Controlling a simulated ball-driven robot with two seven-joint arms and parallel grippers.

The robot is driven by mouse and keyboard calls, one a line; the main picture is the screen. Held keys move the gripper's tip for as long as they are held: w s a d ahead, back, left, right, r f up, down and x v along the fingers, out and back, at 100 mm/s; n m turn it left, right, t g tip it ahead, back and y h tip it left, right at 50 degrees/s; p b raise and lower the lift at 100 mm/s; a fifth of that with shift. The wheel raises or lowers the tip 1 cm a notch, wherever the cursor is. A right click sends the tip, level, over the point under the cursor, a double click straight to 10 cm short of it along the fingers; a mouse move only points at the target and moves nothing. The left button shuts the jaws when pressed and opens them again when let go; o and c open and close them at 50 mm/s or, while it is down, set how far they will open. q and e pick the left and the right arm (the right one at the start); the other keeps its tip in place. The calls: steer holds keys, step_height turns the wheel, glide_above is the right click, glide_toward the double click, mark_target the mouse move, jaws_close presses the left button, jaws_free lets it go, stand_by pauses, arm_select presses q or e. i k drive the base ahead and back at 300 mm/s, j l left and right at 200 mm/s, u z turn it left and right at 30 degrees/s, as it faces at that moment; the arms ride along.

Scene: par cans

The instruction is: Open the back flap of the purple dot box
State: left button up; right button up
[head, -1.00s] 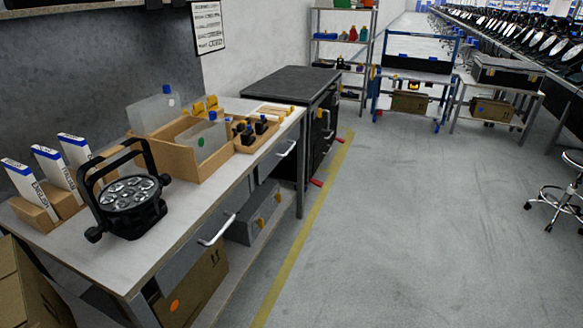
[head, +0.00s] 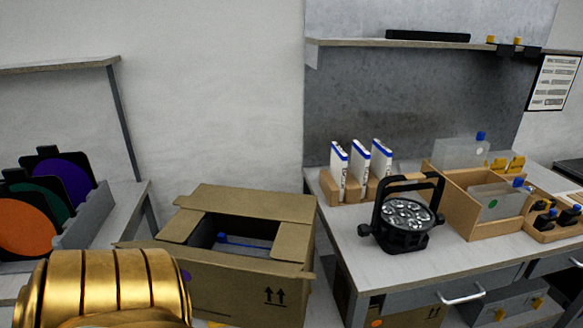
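The cardboard box with the purple dot (head: 186,276) stands left of the workbench, near the middle of the head view. The dot is partly hidden at the lower left of its front. The box's back flap (head: 255,203) appears to lie flat across the back of the top. A left flap (head: 183,227) shows beside the opening. A strip of cardboard along the front edge reaches out to the left. Through the opening I see a grey item with a blue end. A gold ribbed part of mine covers the lower left. Neither gripper shows.
A workbench (head: 375,255) on the right holds a black par light (head: 404,222), white labelled cartons (head: 358,165) and wooden trays (head: 470,212). A box with an orange dot (head: 400,317) sits beneath. Coloured discs in black frames (head: 60,175) stand on the left bench.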

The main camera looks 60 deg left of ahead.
mark_target(255, 203)
steer(key=j+u, duration=0.1)
steer(key=u, duration=2.1)
steer(key=j+z, duration=0.15)
steer(key=i+j+z, duration=0.15)
steer(key=j, duration=0.25)
steer(key=l+u, duration=0.35)
steer(key=l, duration=0.15)
steer(key=k, duration=0.05)
